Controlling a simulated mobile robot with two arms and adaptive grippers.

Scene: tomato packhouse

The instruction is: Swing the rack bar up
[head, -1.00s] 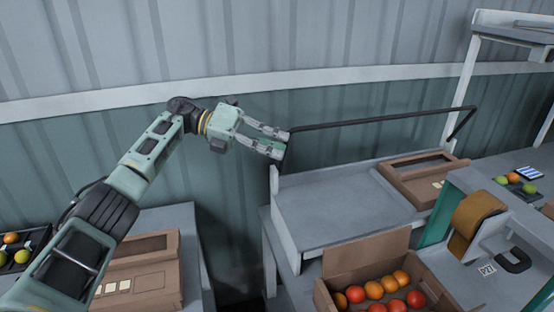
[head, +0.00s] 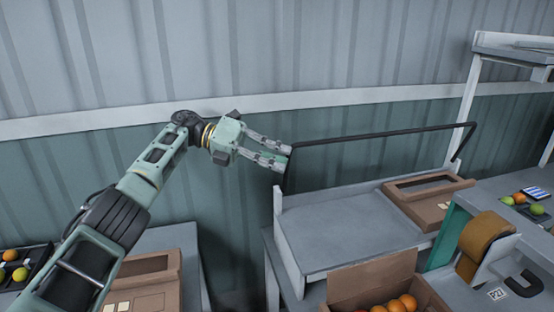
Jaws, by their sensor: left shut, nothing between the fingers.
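The rack bar (head: 385,135) is a thin black bar raised above the grey rack table (head: 345,235), running from its left side to its right. Its two bent ends slope down toward the rack's side posts. My left gripper (head: 287,158) reaches in from the left. Its fingertips are at the bar's left corner, shut with nothing between them. They look very close to or touching the bar; I cannot tell which. My right gripper is not in view.
An open cardboard box (head: 425,200) sits on the rack table's right. A carton with orange fruit (head: 408,303) stands in front. A brown tape roll (head: 484,236) is at right. Trays with fruit lie at the far left and right. A ribbed wall is behind.

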